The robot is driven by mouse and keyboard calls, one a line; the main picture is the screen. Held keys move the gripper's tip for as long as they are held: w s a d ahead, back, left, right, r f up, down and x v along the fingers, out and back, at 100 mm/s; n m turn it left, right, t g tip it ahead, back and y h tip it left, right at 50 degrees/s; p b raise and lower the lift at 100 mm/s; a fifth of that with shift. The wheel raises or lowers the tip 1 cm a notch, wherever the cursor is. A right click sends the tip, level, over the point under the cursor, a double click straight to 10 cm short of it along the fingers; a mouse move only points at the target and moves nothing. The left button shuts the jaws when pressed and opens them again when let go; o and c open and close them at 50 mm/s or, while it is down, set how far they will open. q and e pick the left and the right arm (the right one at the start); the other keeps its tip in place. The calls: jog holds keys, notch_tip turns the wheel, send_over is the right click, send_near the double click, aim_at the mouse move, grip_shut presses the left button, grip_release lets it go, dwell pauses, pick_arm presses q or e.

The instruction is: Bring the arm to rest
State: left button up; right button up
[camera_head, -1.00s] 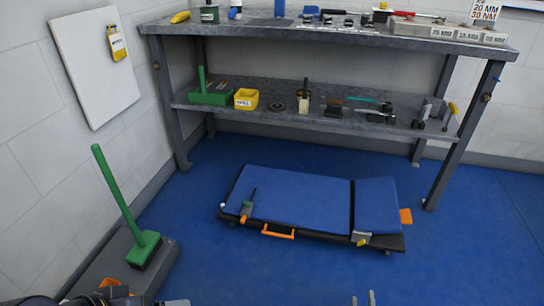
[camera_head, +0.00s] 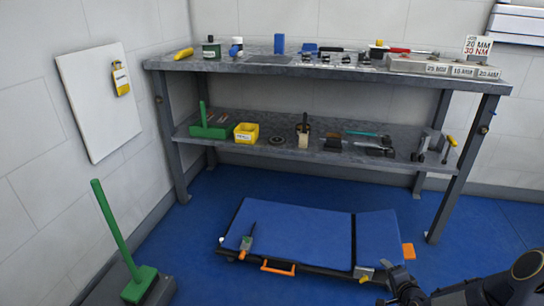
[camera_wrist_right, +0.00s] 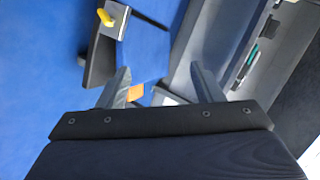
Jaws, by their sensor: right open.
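My right arm comes in at the bottom right of the head view, with its black gripper (camera_head: 392,294) low in front of the creeper's right end; its fingertips are hard to make out there. In the right wrist view the gripper (camera_wrist_right: 172,88) shows two grey fingers spread wide with nothing held between them. The creeper's blue pad and an orange part show beyond the fingers. My left gripper is not in the head view.
A blue creeper (camera_head: 300,232) with a screwdriver-like tool (camera_head: 247,243) lies on the blue floor. Behind it stands a grey workbench (camera_head: 270,66) with a loaded lower shelf (camera_head: 345,155). A green broom (camera_head: 118,235) stands at the left.

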jog(key=s+a+r+n+g, duration=0.1)
jog(key=s+a+r+n, duration=0.15)
jog(key=r, duration=0.45)
jog(key=s+a+r+n+g, duration=0.1)
jog(key=s+r+n, duration=0.1)
jog(key=s+r, duration=0.35)
jog(key=s+a+r+n+g, duration=0.1)
jog(key=s+r+n, duration=0.1)
jog(key=r, duration=0.6)
jog(key=s+a+r+n+g+y, duration=0.1)
jog(key=s+a+r+n, duration=0.1)
jog(key=s+a, duration=0.35)
jog(key=s+a+r+n+g+y+p, duration=0.1)
jog(key=s+a+r+n, duration=0.15)
jog(key=s, duration=0.65)
jog(key=s+a+r+n+g+y, duration=0.1)
jog(key=s+a+r, duration=0.2)
jog(key=s, duration=0.5)
notch_tip(320, 180, up, 37)
jog(key=p, duration=3.8)
jog(key=shift+s+a+r+g, duration=0.2)
jog(key=shift+a+g, duration=0.1)
jog(key=shift+a, duration=0.1)
